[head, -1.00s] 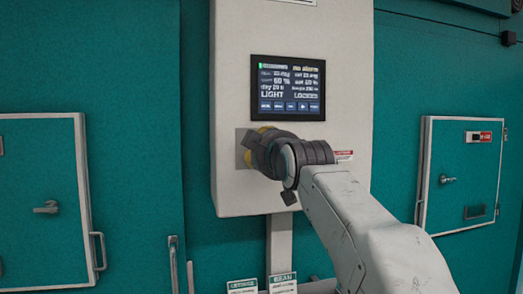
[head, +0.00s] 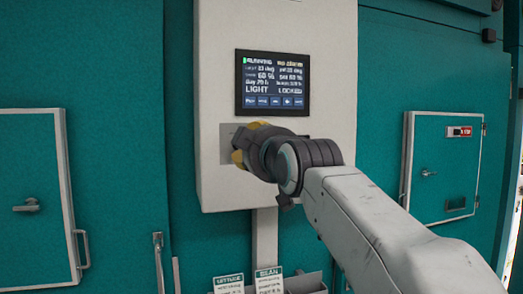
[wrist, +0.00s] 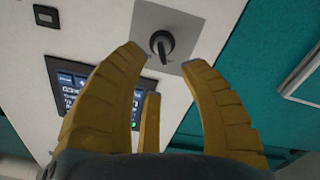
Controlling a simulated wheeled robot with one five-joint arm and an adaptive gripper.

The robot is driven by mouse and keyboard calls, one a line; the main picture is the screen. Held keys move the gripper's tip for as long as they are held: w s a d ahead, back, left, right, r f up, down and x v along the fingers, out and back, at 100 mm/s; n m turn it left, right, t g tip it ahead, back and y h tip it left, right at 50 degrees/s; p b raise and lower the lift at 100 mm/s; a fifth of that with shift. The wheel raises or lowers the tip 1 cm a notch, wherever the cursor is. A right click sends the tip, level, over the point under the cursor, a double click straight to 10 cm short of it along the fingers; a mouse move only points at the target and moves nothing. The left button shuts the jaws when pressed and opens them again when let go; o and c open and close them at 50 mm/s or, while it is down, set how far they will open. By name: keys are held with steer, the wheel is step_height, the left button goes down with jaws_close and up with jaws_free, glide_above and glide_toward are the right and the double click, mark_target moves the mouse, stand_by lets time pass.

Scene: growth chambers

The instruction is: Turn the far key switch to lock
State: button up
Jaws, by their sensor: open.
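The key switch (wrist: 161,45) is a black round knob with a raised grip on a square grey plate (wrist: 182,22), set in the white control box. In the wrist view its grip points roughly toward my gripper's palm. My gripper (wrist: 165,58) is open and empty, with yellow fingers spread either side of the knob in the picture; contact is not visible. In the head view my gripper (head: 242,145) is in front of the plate (head: 227,142) and hides the knob. The display (head: 273,82) above reads LIGHT and LOCKED.
The white control box (head: 210,60) hangs on a teal wall. Small doors with handles stand left (head: 30,160) and right (head: 440,165). Below are label cards (head: 269,281). The wrist view shows a small black square (wrist: 46,16) on the box.

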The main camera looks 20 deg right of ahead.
steer(key=s, duration=0.6)
steer(key=shift+s, duration=0.15)
stand_by(0.4)
step_height(320, 180, down, 22)
steer(key=s+m+g, duration=0.2)
steer(key=m+g, duration=0.3)
steer(key=g, duration=0.2)
steer(key=s+f+m+g, duration=0.1)
steer(key=s+f+g, duration=0.6)
steer(key=s+f, duration=1.4)
steer(key=shift+s+f, duration=0.2)
steer(key=shift+f, duration=0.35)
